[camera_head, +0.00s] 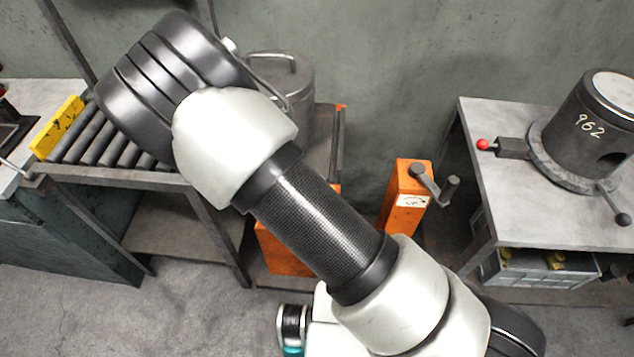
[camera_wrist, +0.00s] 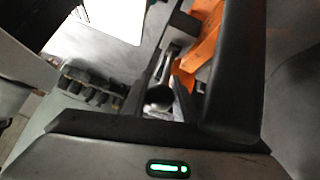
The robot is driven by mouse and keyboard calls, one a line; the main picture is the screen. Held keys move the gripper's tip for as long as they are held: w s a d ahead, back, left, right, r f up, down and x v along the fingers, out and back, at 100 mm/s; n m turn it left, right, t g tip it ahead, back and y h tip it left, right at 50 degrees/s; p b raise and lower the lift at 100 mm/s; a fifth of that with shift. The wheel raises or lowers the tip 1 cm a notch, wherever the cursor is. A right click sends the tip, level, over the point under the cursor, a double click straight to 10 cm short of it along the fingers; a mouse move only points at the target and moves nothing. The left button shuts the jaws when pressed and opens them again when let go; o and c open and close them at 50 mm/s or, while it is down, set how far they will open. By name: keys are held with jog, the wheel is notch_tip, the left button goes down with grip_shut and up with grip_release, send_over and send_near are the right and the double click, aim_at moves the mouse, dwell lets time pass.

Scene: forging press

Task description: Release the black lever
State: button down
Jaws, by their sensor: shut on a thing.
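In the wrist view, my gripper (camera_wrist: 175,62) has its dark fingers closed around a slim grey rod. The rod ends in a dark, shiny round knob, which I take for the black lever (camera_wrist: 158,98). The knob sits between the fingers near the palm; the large right finger hides part of the rod. In the head view my gripper is not visible and my arm covers the middle, so I cannot match the held lever to a place there.
An orange post (camera_head: 407,195) with a grey crank handle stands against the wall. A roller conveyor (camera_head: 105,140) with a metal pot (camera_head: 285,85) is at left. Bare floor lies in front.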

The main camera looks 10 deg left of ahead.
jog(key=shift+a+r, duration=0.15)
jog(key=shift+a, duration=0.1)
jog(key=c, duration=1.5)
grip_release()
jog(key=shift+o, duration=0.3)
jog(key=shift+d, duration=0.1)
jog(key=v, duration=1.7)
jog(key=shift+r, duration=0.15)
